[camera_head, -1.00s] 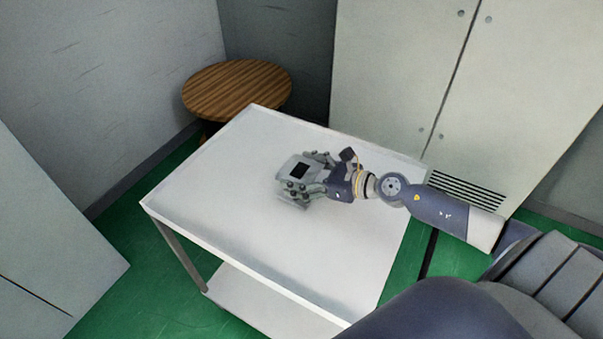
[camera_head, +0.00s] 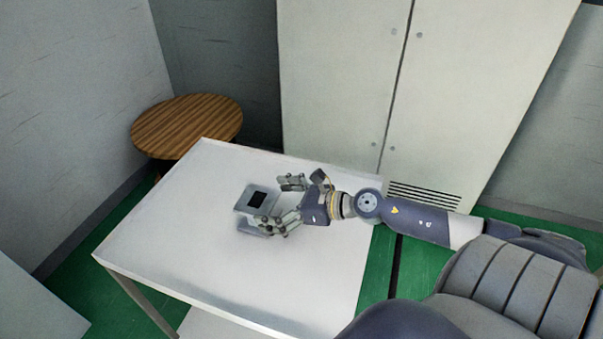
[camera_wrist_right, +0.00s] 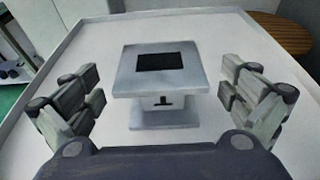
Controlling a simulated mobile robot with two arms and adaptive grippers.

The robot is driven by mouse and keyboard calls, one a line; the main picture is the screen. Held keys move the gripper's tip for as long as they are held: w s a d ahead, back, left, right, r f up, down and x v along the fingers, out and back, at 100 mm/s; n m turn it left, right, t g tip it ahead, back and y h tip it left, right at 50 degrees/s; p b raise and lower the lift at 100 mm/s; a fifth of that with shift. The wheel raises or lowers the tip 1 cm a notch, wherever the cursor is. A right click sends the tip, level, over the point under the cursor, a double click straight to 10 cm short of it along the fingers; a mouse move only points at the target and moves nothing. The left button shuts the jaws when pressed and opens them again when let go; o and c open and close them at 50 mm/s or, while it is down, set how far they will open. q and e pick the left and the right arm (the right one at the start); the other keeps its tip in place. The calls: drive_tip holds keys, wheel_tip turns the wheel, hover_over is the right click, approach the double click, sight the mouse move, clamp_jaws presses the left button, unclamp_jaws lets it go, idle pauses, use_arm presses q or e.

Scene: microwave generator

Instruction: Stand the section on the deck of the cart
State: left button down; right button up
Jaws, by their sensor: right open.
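The section (camera_head: 249,197) is a grey piece with a flat square top, a dark rectangle in that top and a wider base plate. It stands upright on the white deck of the cart (camera_head: 180,262). In the right wrist view the section (camera_wrist_right: 163,90) is centred between the fingers, with its base plate on the deck. My right gripper (camera_head: 278,203) is open, with a finger towards either side of the section and clear gaps in the wrist view (camera_wrist_right: 165,100). My left gripper is not in view.
A round wooden stool (camera_head: 187,124) stands behind the cart at the left. A tall pale cabinet (camera_head: 340,80) with a vent is behind the cart. The deck around the section is bare, and green floor (camera_head: 120,230) shows beside the cart.

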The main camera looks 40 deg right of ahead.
drive_tip(key=shift+v, duration=0.9)
drive_tip(key=v, duration=0.6)
drive_tip(key=shift+s+d+b, duration=0.15)
drive_tip(key=shift+s+b, duration=0.05)
drive_tip(key=shift+b, duration=0.25)
drive_tip(key=shift+r, duration=0.1)
